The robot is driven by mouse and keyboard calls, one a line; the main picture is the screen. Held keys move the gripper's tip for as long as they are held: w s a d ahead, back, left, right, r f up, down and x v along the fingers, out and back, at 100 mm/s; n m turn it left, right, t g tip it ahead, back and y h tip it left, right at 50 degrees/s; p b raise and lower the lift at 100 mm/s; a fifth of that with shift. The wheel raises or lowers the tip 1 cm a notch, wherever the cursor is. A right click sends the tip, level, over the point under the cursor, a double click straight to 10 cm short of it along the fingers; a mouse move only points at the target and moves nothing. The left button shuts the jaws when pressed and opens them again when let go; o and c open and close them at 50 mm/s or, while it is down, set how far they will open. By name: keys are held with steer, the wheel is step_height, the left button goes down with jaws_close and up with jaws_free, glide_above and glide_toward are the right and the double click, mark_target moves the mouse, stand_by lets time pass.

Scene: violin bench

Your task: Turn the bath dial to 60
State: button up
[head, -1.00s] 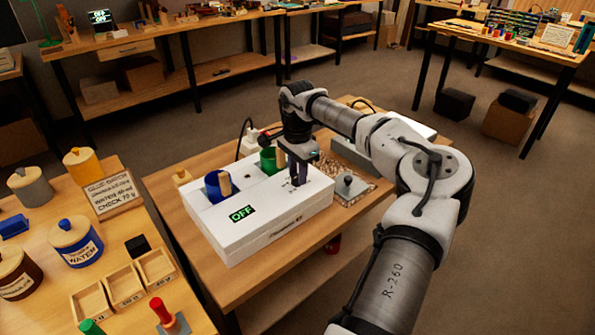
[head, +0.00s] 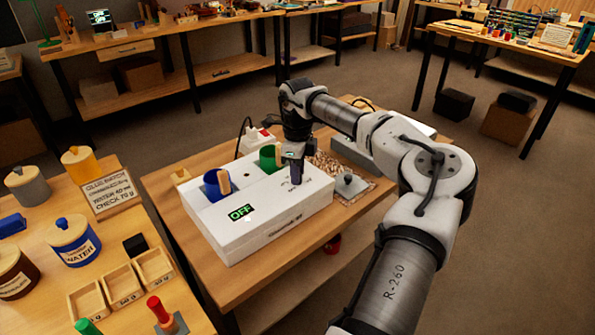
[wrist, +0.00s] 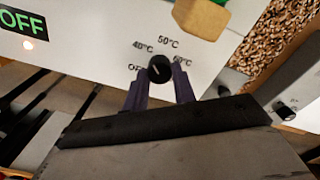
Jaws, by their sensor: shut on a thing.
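The white bath (head: 285,215) sits on the wooden table, its OFF display (head: 240,212) lit green. In the wrist view the black dial (wrist: 159,69) sits among the printed marks OFF, 40°C, 50°C and 60°C. A short pale line on it seems to point up and left, but it is too small to read surely. My gripper (wrist: 160,88) reaches down from above with one purple finger on each side of the dial, shut on it. In the head view my gripper (head: 294,180) hides the dial.
A blue pot (head: 211,190) and a green pot (head: 267,160) stand in the bath's back openings. A grey lidded block (head: 350,185) is to its right. A side table at left holds jars and small wooden trays (head: 122,285).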

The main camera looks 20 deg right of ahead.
steer(key=m+b, duration=0.1)
steer(key=m, duration=0.4)
steer(key=shift+m, duration=0.4)
steer(key=m+b, duration=0.1)
steer(key=m, duration=0.4)
steer(key=m+b, duration=0.1)
steer(key=m, duration=0.4)
steer(key=shift+a+m, duration=0.1)
steer(key=shift+m, duration=0.3)
steer(key=m+b, duration=0.1)
steer(key=m, duration=0.3)
steer(key=shift+a+m, duration=0.1)
steer(key=shift+m, duration=0.2)
steer(key=o, duration=1)
step_height(320, 180, up, 14)
steer(key=shift+f+b, duration=0.1)
steer(key=shift+b, duration=0.45)
